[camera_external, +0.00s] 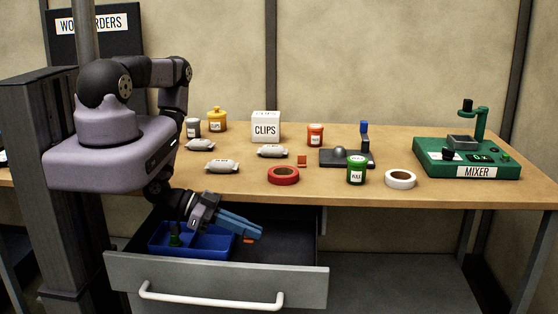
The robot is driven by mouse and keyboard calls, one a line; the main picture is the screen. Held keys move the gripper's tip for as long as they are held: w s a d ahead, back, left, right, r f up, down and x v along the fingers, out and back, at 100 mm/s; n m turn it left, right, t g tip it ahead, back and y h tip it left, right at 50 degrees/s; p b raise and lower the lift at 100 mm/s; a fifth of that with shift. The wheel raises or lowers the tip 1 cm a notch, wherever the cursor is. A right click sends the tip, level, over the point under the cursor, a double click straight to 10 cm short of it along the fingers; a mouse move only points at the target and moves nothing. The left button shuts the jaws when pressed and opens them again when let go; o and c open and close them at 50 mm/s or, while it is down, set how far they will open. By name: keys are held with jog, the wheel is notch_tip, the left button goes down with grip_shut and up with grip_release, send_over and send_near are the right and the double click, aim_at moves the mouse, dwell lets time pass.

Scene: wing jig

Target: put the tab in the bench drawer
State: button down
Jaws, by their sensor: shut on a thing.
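My gripper (256,231), with blue fingers, reaches down into the open bench drawer. It is shut on a small orange tab (248,241), of which only a sliver shows below the fingertips. The drawer (218,280) is grey with a white handle and is pulled out under the bench. The tab is over the drawer's dark inside, just right of a blue tray; I cannot tell whether it touches the drawer floor. Another small orange-brown piece (302,161) stands on the bench top.
The blue tray (218,244) fills the drawer's left part and holds a dark green item (175,238). The drawer's right part is bare.

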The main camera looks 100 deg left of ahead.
aim_at(250, 258)
jog(key=shift+f, duration=0.2)
jog(key=shift+f+b, duration=2.15)
jog(key=shift+f, duration=0.2)
jog(key=shift+f, duration=0.1)
jog(key=shift+f, duration=0.15)
jog(key=c, duration=1.9)
grip_release()
